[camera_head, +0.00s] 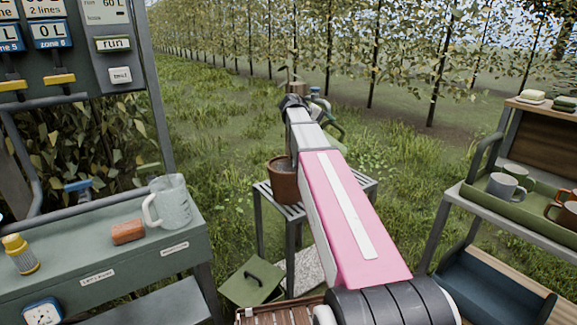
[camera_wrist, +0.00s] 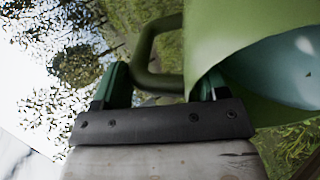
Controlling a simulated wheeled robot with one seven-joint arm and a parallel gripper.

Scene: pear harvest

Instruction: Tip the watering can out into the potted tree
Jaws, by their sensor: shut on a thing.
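My gripper (camera_wrist: 162,82) is shut on the dark green handle of the watering can (camera_wrist: 228,35). In the wrist view the can's light green body fills the upper right. Its open top shows a blue-green inside with a pale patch; I cannot tell how much water is in it. The can looks tilted. In the head view only a little of the green can (camera_head: 335,131) shows, beyond my gripper (camera_head: 299,103). The potted tree's terracotta pot (camera_head: 284,183) stands on a slatted stand, left of my arm and nearer than the can. Its thin trunk is partly hidden. The can's spout is hidden.
The grey slatted stand (camera_head: 263,196) is partly behind my arm. A shelf (camera_head: 470,192) with mugs stands at right. Grass lies between.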

